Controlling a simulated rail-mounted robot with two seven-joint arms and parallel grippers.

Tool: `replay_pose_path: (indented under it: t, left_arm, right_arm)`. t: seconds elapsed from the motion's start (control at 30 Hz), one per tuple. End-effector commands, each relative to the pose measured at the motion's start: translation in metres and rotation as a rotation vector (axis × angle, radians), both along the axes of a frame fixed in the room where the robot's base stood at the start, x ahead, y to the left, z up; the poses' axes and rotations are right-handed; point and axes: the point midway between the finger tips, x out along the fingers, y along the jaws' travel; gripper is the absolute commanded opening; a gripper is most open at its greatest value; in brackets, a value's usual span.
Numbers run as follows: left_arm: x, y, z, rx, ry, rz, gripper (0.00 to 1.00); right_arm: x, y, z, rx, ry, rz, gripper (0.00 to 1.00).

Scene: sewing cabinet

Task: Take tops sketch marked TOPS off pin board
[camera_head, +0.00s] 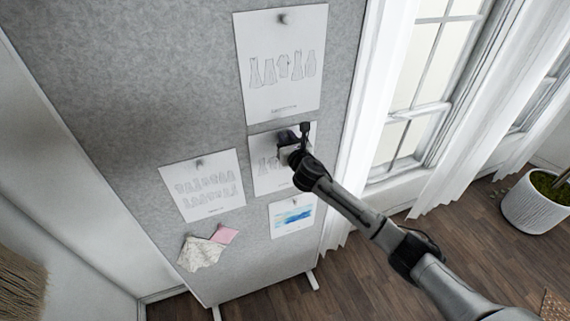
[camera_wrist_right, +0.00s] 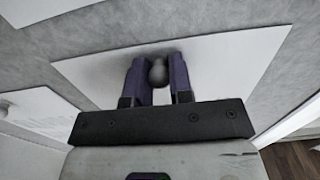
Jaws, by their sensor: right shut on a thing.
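My right gripper (camera_head: 289,138) is at the top of a white sketch sheet (camera_head: 268,182) on the grey pin board, in the middle right of the head view. The sheet shows faint garment drawings; its label is too small to read and part of it is hidden behind my gripper. In the right wrist view, the two dark purple fingers (camera_wrist_right: 157,75) are shut on a round grey pin (camera_wrist_right: 158,72) in front of the white sheet (camera_wrist_right: 220,65). The sheet lies flat against the board. My left gripper is not in view.
The pin board (camera_head: 150,105) also bears a large dress sketch (camera_head: 283,98) above, another sketch (camera_head: 203,187) to the left, a blue watercolour card (camera_head: 291,217) below and fabric swatches (camera_head: 203,250). A curtained window (camera_head: 420,90) and a potted plant (camera_head: 538,205) are at the right.

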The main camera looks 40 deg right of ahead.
Motion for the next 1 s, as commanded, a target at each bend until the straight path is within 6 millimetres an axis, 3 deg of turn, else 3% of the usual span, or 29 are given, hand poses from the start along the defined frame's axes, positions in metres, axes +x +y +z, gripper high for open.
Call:
replay_pose_path:
  t: [1.0]
  left_arm:
    - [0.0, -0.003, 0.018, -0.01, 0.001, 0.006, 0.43]
  right_arm:
    - [-0.022, 0.006, 0.001, 0.0, 0.0, 0.0, 0.03]
